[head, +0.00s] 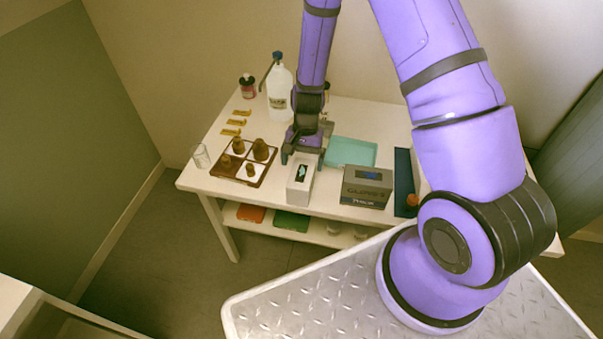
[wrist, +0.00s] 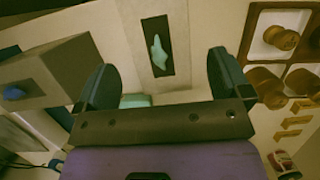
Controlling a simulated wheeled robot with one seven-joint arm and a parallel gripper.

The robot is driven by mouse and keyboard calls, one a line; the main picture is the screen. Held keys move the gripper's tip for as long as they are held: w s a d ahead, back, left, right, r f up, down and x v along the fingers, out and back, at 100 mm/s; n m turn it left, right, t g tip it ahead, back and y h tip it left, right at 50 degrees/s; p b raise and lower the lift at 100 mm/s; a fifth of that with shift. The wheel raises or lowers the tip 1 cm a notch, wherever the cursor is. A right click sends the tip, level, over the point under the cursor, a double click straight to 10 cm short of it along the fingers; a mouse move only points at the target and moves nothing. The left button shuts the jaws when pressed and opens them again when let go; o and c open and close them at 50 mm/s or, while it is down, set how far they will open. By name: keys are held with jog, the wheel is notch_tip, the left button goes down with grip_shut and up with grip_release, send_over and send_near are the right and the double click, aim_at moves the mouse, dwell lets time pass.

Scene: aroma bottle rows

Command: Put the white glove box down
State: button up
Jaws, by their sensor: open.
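The white glove box (head: 299,183) stands upright on the table near its front edge in the head view. Its top has a dark slot with a pale teal glove showing. In the wrist view the glove box (wrist: 190,38) lies ahead of and between my two fingers. My gripper (head: 303,158) is open at the back of the box, one finger toward each side; it also shows in the wrist view (wrist: 164,82). Gaps show between the fingers and the box sides. The box's back lower part is hidden by my gripper.
A brown tray (head: 222,170) with amber bottles stands left of the box. A clear glass (head: 201,156) is at the left edge, and a white jug (head: 280,95) at the back.

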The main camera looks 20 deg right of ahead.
jog(key=v, duration=0.5)
jog(key=shift+r, duration=0.3)
jog(key=s+d+r+n+t, duration=0.1)
jog(key=s+r+n+t, duration=0.15)
jog(key=r, duration=1.05)
jog(key=s+d+r+n+t, duration=0.1)
jog(key=s+r, duration=0.2)
jog(key=r, duration=0.9)
jog(key=s+d+r+n+t+h, duration=0.1)
jog(key=s+r+n+t, duration=0.1)
jog(key=s+r, duration=0.5)
jog(key=s+d+r+n+t+h, duration=0.1)
jog(key=s+d+r+t, duration=0.1)
jog(key=s+r, duration=0.4)
jog(key=s, duration=0.5)
jog(key=shift+r+n, duration=0.35)
